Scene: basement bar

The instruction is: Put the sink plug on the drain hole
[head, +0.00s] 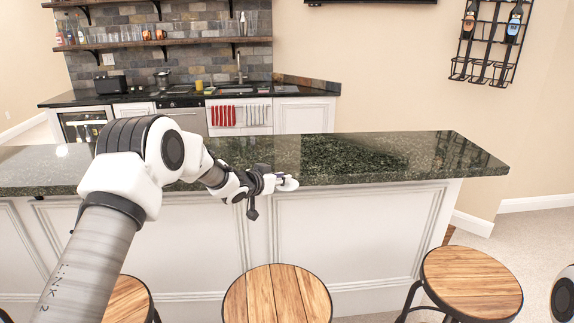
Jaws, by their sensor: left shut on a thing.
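My left arm reaches in from the left, and its gripper (275,182) is at the front edge of the dark green bar top. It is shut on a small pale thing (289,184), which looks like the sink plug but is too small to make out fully. The faucet (239,72) stands on the black back counter, well beyond the gripper. The sink basin and drain hole cannot be made out from here. My right gripper is not in view; only a bit of my right arm shows at the lower right edge.
The bar counter (400,158) lies across the view between me and the back counter (300,92). Its top looks clear. Several wooden stools, one at the middle (277,295) and one at the right (472,283), stand before it. Open carpet lies right of the bar.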

